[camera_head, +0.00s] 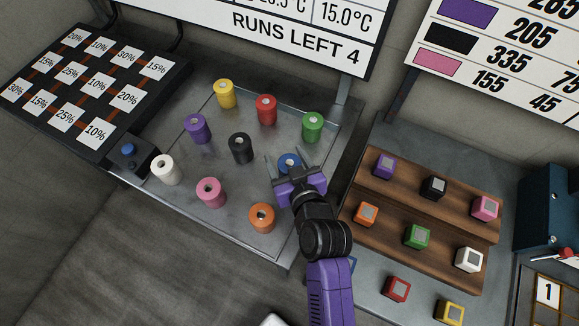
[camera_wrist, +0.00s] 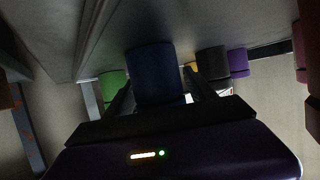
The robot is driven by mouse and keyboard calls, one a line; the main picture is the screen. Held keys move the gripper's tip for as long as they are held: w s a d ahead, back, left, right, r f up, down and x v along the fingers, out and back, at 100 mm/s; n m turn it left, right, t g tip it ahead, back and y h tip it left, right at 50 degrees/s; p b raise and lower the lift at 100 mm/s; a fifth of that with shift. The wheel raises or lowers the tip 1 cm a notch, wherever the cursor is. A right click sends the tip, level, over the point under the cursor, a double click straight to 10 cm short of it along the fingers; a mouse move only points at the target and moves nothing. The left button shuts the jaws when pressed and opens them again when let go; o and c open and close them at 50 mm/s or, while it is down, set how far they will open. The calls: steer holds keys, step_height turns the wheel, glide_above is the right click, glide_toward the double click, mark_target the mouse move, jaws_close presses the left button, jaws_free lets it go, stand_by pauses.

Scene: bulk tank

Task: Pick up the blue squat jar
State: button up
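The blue squat jar (camera_head: 289,160) stands upright at the right of the grey metal tray, partly hidden by my gripper (camera_head: 285,158). My gripper is open, its two fingers spread towards the jar. In the wrist view the dark blue jar (camera_wrist: 152,70) fills the space ahead of and between the fingers of my gripper (camera_wrist: 162,92). A finger shows at each side of the jar. I cannot tell whether either finger touches it.
Green (camera_head: 312,127), black (camera_head: 241,148), red (camera_head: 266,109) and orange (camera_head: 261,218) jars stand around it on the tray (camera_head: 225,215), with several more to the left. A wooden stepped rack (camera_head: 390,190) of coloured blocks stands to the right. A sign (camera_head: 290,30) rises behind.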

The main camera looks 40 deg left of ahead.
steer(key=c, duration=1.2)
steer(key=shift+c, duration=0.2)
steer(key=shift+r, duration=0.15)
step_height(320, 180, up, 20)
